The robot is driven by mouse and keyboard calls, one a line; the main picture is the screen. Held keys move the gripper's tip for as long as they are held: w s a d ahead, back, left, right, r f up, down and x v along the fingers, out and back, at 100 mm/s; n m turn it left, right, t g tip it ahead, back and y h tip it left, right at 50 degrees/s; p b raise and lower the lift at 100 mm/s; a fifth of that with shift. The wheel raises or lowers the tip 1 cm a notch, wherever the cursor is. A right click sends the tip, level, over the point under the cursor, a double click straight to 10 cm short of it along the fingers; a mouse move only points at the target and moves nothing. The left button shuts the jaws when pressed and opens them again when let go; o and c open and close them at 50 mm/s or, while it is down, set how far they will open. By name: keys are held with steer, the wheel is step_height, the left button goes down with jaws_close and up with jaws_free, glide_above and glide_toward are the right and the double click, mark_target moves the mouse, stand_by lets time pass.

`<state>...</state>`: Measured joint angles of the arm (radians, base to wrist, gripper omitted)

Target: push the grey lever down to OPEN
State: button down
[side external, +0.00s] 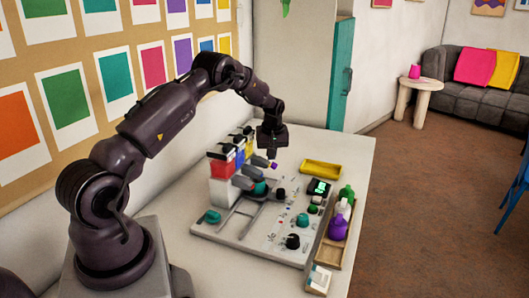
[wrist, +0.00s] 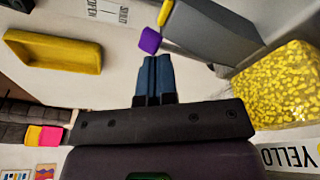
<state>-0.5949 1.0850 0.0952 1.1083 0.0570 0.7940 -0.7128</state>
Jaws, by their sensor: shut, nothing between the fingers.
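My gripper (side external: 271,152) is shut and empty, hanging over the far end of the dispenser row; its fingers (wrist: 155,62) show in the wrist view. Just beyond the fingertips is a purple block-shaped tip (wrist: 150,40) on a short yellow stem (wrist: 166,13), beside a large grey body (wrist: 210,28). The purple tip also shows in the side view (side external: 273,165). I cannot tell whether the fingers touch it. No plainly grey lever stands out apart from this grey part. A label with SHUT and OPEN (wrist: 105,10) lies beyond it, partly cut off.
Dispensers with red (side external: 222,165) and yellow contents (wrist: 280,85) stand along the board (side external: 225,232). A yellow tray (side external: 321,169) lies to the right, clear of the gripper. Black and teal knobs (side external: 302,220) and a wooden crate of bottles (side external: 326,257) are nearer the front.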

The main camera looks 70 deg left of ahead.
stand_by(0.4)
step_height(320, 180, up, 9)
stand_by(1.0)
steer(key=s+d+r+m+t, duration=0.1)
steer(key=s+d+r+m, duration=0.4)
steer(key=s+d, duration=0.3)
steer(key=s+d+r+m+t+h, duration=0.1)
steer(key=s+d+r+m, duration=0.4)
steer(key=d, duration=1)
steer(key=s+d+r+m+t+h, duration=0.1)
steer(key=s+d+r+m+t, duration=0.2)
steer(key=s+d, duration=0.8)
step_height(320, 180, up, 4)
steer(key=shift+s+d+r+m, duration=0.15)
steer(key=shift+d+r+m, duration=0.05)
steer(key=shift+d+m, duration=0.7)
